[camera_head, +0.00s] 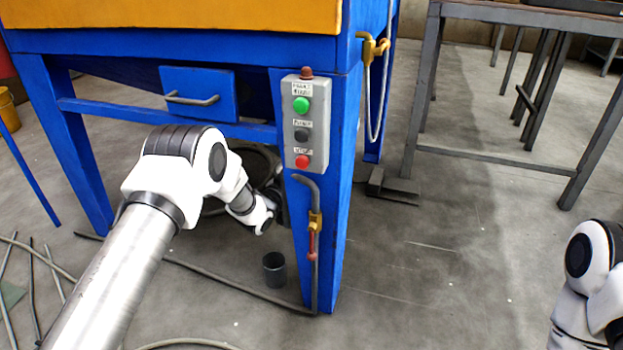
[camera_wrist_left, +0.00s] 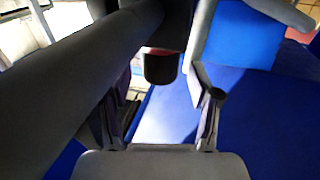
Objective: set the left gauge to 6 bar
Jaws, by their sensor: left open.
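No gauge dial can be made out in either view. My left gripper (camera_head: 281,207) is low beside the blue front leg of the cabinet, below the button box, and mostly hidden by my own wrist. In the left wrist view my left gripper (camera_wrist_left: 162,100) has its two fingers apart. A dark rounded piece (camera_wrist_left: 161,68) with a bit of red above it shows between the fingers; I cannot tell what it is or whether they touch it. Blue panels lie beyond. My right arm shows at the right edge of the head view, its gripper out of frame.
A grey button box (camera_head: 306,130) with green, black and red buttons is on the blue leg (camera_head: 328,230). A red-handled valve (camera_head: 312,240) on a pipe sits below it. A dark cup (camera_head: 274,270) stands on the floor.

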